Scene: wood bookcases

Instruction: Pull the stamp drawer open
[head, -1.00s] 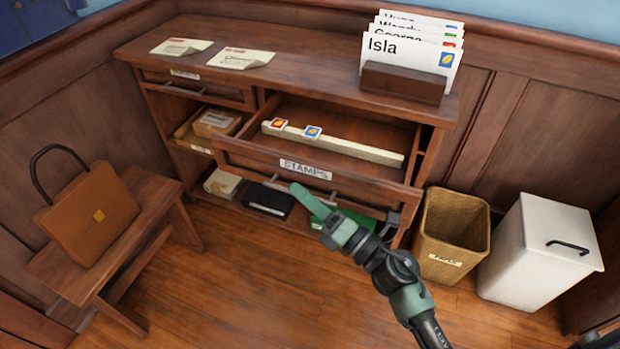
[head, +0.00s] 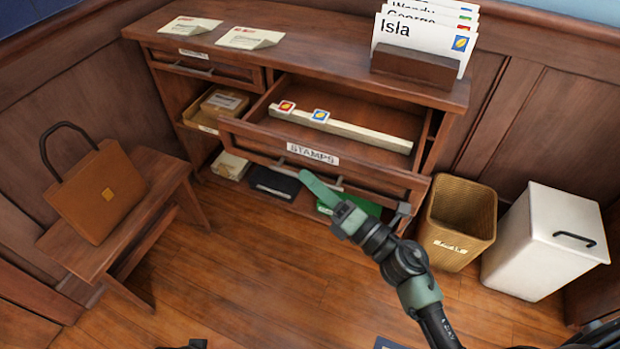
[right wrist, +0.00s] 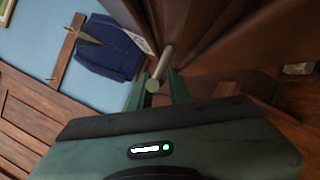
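The stamp drawer (head: 312,154) stands out from the wooden desk, open, with a white STAMPS label on its front. Inside it lies a long pale bar (head: 360,134) with a red stamp (head: 286,106) and a blue stamp (head: 320,115) at its left end. My right gripper (head: 322,190) is at the bar handle low on the drawer front. In the right wrist view the end of the handle (right wrist: 160,66) sits between the two close-set fingers, which look shut on it. Part of the handle is hidden by my gripper.
A wicker bin (head: 457,225) and a white lidded bin (head: 548,240) stand right of the desk. A bench (head: 160,185) with a brown bag (head: 97,195) stands at left. Isla's card (head: 420,42) is in a holder on top.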

